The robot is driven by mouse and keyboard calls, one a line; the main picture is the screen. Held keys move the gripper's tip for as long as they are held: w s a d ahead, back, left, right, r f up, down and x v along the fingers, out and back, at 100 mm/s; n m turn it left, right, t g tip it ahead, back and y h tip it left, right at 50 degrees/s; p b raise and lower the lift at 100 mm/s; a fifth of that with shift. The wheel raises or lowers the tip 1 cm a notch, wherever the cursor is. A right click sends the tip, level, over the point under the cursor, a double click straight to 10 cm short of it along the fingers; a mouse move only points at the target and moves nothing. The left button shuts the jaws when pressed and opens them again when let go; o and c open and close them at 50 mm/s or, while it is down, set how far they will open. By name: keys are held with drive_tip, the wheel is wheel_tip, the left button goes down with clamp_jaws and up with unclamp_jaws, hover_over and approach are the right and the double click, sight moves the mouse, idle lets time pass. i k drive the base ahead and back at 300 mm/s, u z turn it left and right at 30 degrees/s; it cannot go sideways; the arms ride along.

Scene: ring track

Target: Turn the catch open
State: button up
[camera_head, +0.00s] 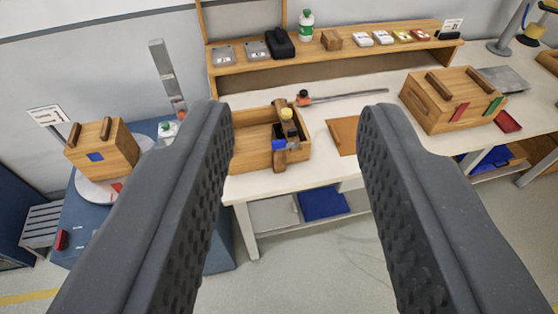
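My gripper (295,115) is open and empty, its two dark ridged fingers wide apart in the foreground. No part is clearly recognisable as the catch at this distance. A wooden box (455,88) with two wooden bars on top and red and green pieces on its front stands on the bench at right. Another wooden box (102,150) with two bars and a blue square sits on a round white plate at left. An open wooden tray (250,155), partly behind the left finger, holds wooden, yellow and blue pieces. My gripper touches none of these.
A long tool (345,97) and a flat brown board (343,137) lie on the white bench (320,175). Open floor (310,265) lies in front.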

sight(278, 145)
drive_tip(key=u, duration=0.35)
drive_tip(key=i, duration=1.2)
drive_tip(key=z, duration=0.45)
